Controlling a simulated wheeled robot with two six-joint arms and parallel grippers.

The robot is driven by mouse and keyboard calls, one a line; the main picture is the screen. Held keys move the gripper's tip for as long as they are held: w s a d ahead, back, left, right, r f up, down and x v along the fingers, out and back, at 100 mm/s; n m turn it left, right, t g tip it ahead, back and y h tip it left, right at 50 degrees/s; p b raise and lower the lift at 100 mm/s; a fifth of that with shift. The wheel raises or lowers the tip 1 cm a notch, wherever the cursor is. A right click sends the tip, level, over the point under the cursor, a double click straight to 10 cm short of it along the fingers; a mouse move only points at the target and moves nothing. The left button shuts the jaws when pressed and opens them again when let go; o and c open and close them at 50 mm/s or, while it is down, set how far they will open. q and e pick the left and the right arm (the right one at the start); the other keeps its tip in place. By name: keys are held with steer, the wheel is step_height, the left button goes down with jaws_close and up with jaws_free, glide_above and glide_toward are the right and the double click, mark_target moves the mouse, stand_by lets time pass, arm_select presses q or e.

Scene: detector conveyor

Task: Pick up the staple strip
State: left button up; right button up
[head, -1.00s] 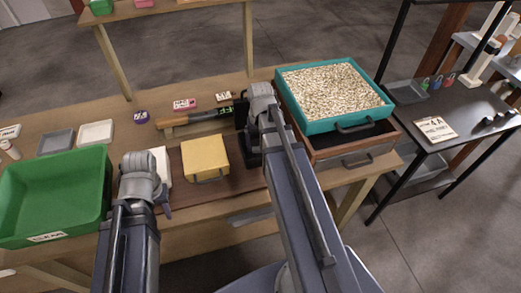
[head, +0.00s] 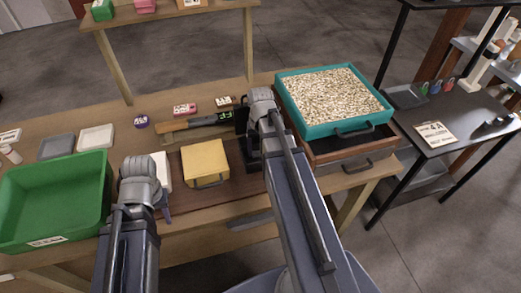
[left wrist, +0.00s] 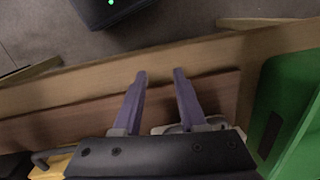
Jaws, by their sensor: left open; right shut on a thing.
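I cannot make out a staple strip in either view. My left gripper (left wrist: 160,75) is open and empty near the table's front edge, its two purple fingers apart. In the head view its fingertips (head: 166,213) partly show beside a white item (head: 162,168), between the green bin and the yellow box. My right gripper (head: 247,140) is at the right of the work mat, mostly hidden by its own wrist.
A green bin (head: 108,195) stands left and a yellow box (head: 205,160) in the middle. A teal tray of pale pellets (head: 345,130) sits on a wooden drawer unit (head: 335,160) at right. Two shallow trays, grey (head: 56,146) and white (head: 96,137), lie at back left.

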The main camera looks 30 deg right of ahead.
step_height(320, 180, up, 18)
steer(key=p, duration=1.7)
